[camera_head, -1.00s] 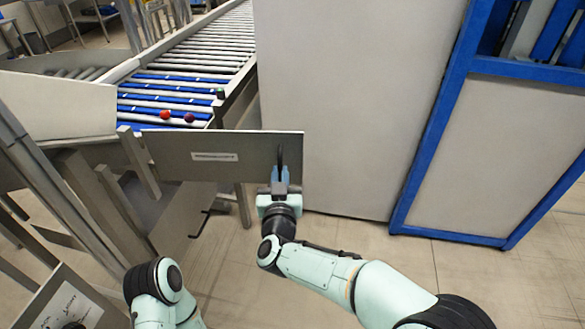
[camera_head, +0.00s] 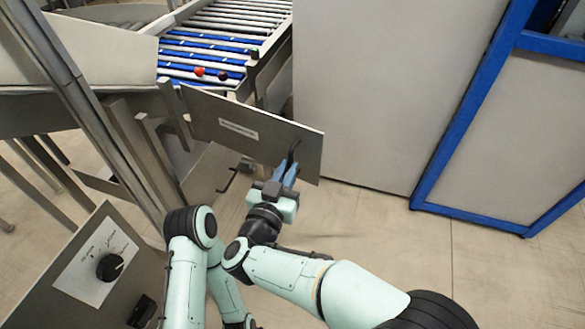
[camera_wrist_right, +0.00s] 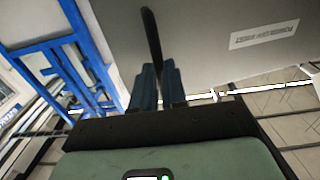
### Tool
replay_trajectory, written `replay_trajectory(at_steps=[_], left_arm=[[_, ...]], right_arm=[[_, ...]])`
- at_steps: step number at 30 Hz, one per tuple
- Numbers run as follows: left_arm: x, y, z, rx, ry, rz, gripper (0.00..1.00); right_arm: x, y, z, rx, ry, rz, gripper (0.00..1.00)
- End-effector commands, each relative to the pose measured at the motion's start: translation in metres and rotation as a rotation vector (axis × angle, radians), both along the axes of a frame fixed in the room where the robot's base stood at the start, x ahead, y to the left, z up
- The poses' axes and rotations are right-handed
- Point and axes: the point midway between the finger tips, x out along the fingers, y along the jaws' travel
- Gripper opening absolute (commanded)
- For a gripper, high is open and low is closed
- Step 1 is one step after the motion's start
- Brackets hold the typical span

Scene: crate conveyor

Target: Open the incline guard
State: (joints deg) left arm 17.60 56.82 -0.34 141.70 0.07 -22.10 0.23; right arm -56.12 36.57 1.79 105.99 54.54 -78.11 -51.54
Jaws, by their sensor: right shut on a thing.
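The incline guard (camera_head: 225,117) is a flat grey panel with a white label, hanging at an angle beside the lower end of the roller conveyor. It also shows in the right wrist view (camera_wrist_right: 213,50). A dark bar handle (camera_head: 292,150) stands on its right end. My right gripper (camera_head: 289,170) is shut on this handle, with its blue fingers on either side of it; the right wrist view shows the dark handle (camera_wrist_right: 151,38) between the fingers (camera_wrist_right: 160,85). My left arm shows at the bottom, but its gripper cannot be made out.
The conveyor (camera_head: 225,45) carries a red ball (camera_head: 200,71) and a dark ball (camera_head: 223,76). A large grey panel (camera_head: 380,90) and a blue frame (camera_head: 440,130) stand at the right. A control box with a black knob (camera_head: 110,267) is at lower left. Floor is clear at right.

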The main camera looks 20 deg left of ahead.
Motion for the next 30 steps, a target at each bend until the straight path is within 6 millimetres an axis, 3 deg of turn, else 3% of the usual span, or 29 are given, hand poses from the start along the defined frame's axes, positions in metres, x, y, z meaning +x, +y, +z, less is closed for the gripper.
replay_trajectory(at_steps=[1,7,9,10,25,30], left_arm=[[0.000,0.000,0.000,0.000,0.000,0.000,0.43],[0.000,0.000,0.000,0.000,0.000,0.000,0.43],[0.000,0.000,0.000,0.000,0.000,0.000,0.43],[0.000,0.000,0.000,0.000,0.000,0.000,0.43],[0.000,0.000,0.000,0.000,0.000,0.000,0.43],[-0.001,0.000,-0.002,0.000,0.001,0.000,0.43]], right_arm=[[-0.006,0.013,0.001,0.001,0.000,0.040,0.00],[-0.006,0.013,0.002,0.002,0.000,0.039,0.00],[-0.006,0.013,0.002,0.002,-0.001,0.039,0.32],[-0.006,0.013,0.002,0.003,-0.001,0.038,0.38],[-0.004,0.008,0.002,0.004,-0.002,0.027,0.38],[-0.019,0.008,0.001,0.004,0.000,0.027,0.38]])
